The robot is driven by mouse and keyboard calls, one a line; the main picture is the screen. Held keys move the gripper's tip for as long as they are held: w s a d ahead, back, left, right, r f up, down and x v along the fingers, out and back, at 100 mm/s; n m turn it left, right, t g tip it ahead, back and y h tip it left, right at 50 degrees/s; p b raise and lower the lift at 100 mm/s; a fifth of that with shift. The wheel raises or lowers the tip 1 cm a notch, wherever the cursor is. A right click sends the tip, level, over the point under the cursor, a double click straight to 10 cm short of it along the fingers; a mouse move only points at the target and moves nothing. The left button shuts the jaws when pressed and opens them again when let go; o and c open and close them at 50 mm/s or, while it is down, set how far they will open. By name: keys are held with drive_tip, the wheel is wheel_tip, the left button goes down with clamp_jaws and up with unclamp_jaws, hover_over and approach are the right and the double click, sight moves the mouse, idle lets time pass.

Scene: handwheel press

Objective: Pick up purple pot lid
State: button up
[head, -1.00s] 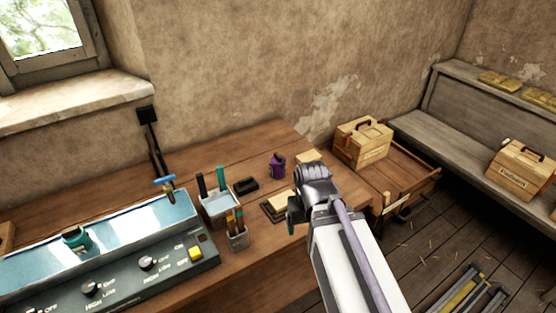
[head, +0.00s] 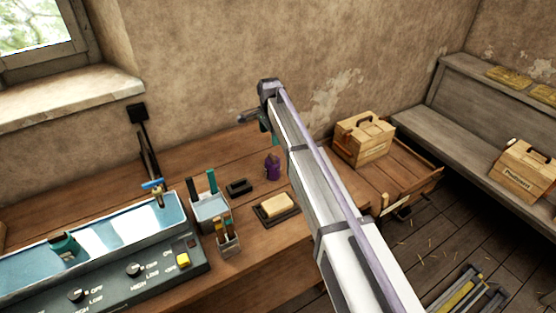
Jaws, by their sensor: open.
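A small purple pot (head: 272,169) stands upright on the wooden bench, close to the left edge of my arm in the head view. Its purple lid (head: 272,156) appears to sit on top, with a small dark knob; it is too small to tell more. My gripper (head: 246,119) shows above and behind the pot in the picture, against the wall, pointing left. It is open and seems empty, apart from the lid. Its fingers are small and partly hidden by the wrist.
A soap-like block on a dark tray (head: 259,217), a small black block (head: 239,187) and tool holders (head: 210,212) stand around the pot. A blue trough with a control panel (head: 120,275) is at left. A wooden box (head: 364,140) stands at right.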

sight(273, 156)
drive_tip(key=f+b, duration=1)
drive_tip(key=f, duration=0.1)
drive_tip(key=shift+d, duration=0.2)
drive_tip(key=shift+r, duration=0.25)
drive_tip(key=shift+c, duration=0.3)
drive_tip(key=c, duration=1)
drive_tip(key=shift+o, duration=0.2)
drive_tip(key=shift+r, duration=0.1)
wheel_tip(273, 156, up, 7)
drive_tip(key=p, duration=0.7)
drive_tip(key=shift+r+p, duration=0.1)
drive_tip(key=shift+p, duration=0.3)
